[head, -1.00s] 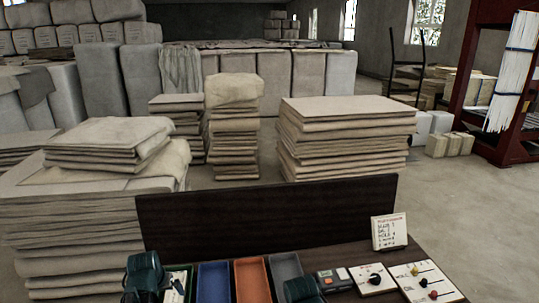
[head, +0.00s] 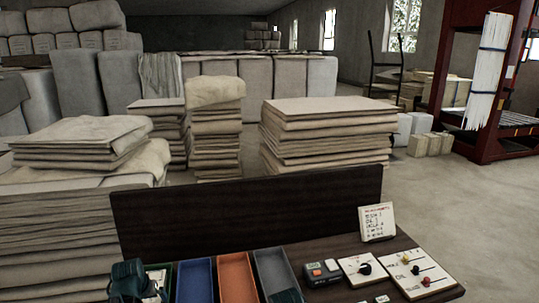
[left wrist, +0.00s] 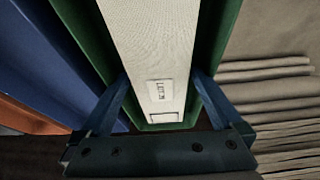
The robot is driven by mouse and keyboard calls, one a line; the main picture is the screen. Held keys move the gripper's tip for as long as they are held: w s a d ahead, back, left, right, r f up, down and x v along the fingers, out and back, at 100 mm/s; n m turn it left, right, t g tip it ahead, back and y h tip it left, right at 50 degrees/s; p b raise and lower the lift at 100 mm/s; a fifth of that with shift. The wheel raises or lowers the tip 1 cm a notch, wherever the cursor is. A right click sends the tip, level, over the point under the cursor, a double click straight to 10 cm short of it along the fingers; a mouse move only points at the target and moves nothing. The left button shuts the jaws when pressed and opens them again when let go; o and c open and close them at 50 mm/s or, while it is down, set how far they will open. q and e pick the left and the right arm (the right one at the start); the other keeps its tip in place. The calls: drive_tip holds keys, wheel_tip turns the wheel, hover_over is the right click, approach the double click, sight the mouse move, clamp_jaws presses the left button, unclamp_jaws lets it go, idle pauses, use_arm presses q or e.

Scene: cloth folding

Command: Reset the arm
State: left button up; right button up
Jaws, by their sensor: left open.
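My left gripper (left wrist: 160,85) is open in the left wrist view. Its two blue fingers are spread above a narrow green tray (left wrist: 225,25). A white, textured flat piece (left wrist: 150,40) with small printed marks lies in that tray between the fingers; I cannot tell whether they touch it. In the head view a dark teal part of my left arm (head: 127,280) stands at the bottom left, beside the trays, and its fingertips cannot be made out. My right gripper is not in view.
A blue tray (head: 195,281), an orange tray (head: 236,278) and a grey tray (head: 275,272) stand on the dark desk. A control box (head: 323,273), knob panels (head: 365,268) and a card (head: 377,222) are to the right. A dark upright board (head: 250,210) backs the desk; cloth stacks (head: 328,135) stand behind.

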use_arm(q)
drive_tip(key=shift+r, duration=0.2)
drive_tip(key=p+v, duration=1.1)
drive_tip(key=v, duration=0.1)
drive_tip(key=b+x, duration=1.1)
drive_tip(key=x, duration=0.1)
drive_tip(key=shift+w+f, duration=0.1)
drive_tip(key=shift+f, duration=0.25)
wheel_tip(320, 180, up, 12)
drive_tip(key=f+p, duration=0.1)
drive_tip(key=p, duration=1)
drive_tip(key=s+d+f+m+h+b, duration=0.1)
drive_tip(key=s+d+m, duration=0.1)
drive_tip(key=s+d, duration=0.2)
drive_tip(key=shift+s+d+f+b, duration=0.2)
drive_tip(key=shift+s+d+b, duration=0.15)
drive_tip(key=shift+d, duration=0.75)
drive_tip(key=shift+s, duration=0.1)
